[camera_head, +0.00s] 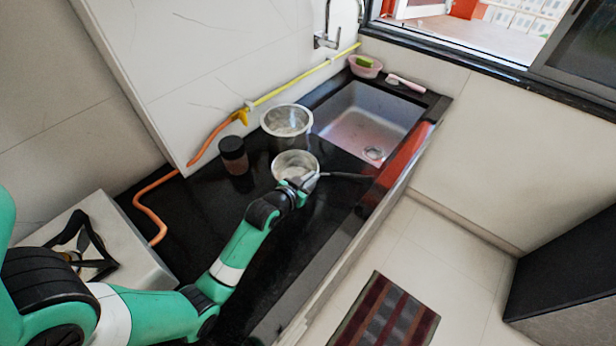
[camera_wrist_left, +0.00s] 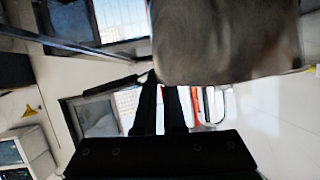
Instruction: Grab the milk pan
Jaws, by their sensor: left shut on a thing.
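The milk pan (camera_head: 292,163) is a small, round, light metal pan on the black counter, with a dark handle (camera_head: 345,176) pointing right. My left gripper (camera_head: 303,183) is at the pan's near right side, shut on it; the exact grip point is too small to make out. In the left wrist view, the pan's curved metal side (camera_wrist_left: 225,45) fills the upper right, just above my dark fingers (camera_wrist_left: 164,105). I cannot tell whether the pan's base touches the counter. My right gripper is not in view.
A larger metal pot (camera_head: 287,121) stands just behind the pan. A dark-lidded jar (camera_head: 233,156) is to the left. The sink (camera_head: 365,125) lies behind right, with a pink bowl (camera_head: 365,68) beyond. An orange hose (camera_head: 150,215) and the gas stove (camera_head: 90,235) are at left.

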